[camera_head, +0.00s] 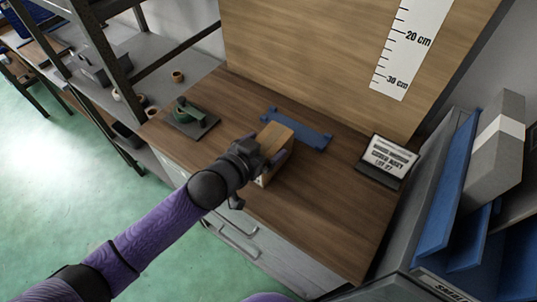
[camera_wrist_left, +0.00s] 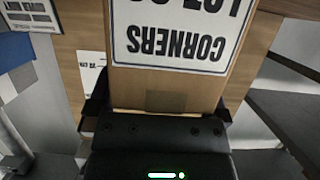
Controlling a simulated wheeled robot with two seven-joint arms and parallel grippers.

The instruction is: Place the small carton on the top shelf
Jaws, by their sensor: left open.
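The small carton (camera_head: 280,137) is a brown box on the wooden worktop, partly hidden by my left gripper (camera_head: 264,154). In the left wrist view the carton (camera_wrist_left: 165,83) fills the middle and carries a white label reading "CORNERS", upside down. The jaws of my left gripper (camera_wrist_left: 160,112) are open, one on each side of the carton; I cannot tell whether they touch it. My right gripper is out of view. A grey rack (camera_head: 188,72) with shelves stands at the left; I cannot tell whether its upper level is the top shelf.
A blue bracket-like part (camera_head: 300,130) lies behind the carton. A green device on a dark plate (camera_head: 192,122) stands left, a label stand (camera_head: 386,162) right. Blue panels (camera_head: 447,190) and a grey box (camera_head: 492,150) crowd the far right. The front right worktop is clear.

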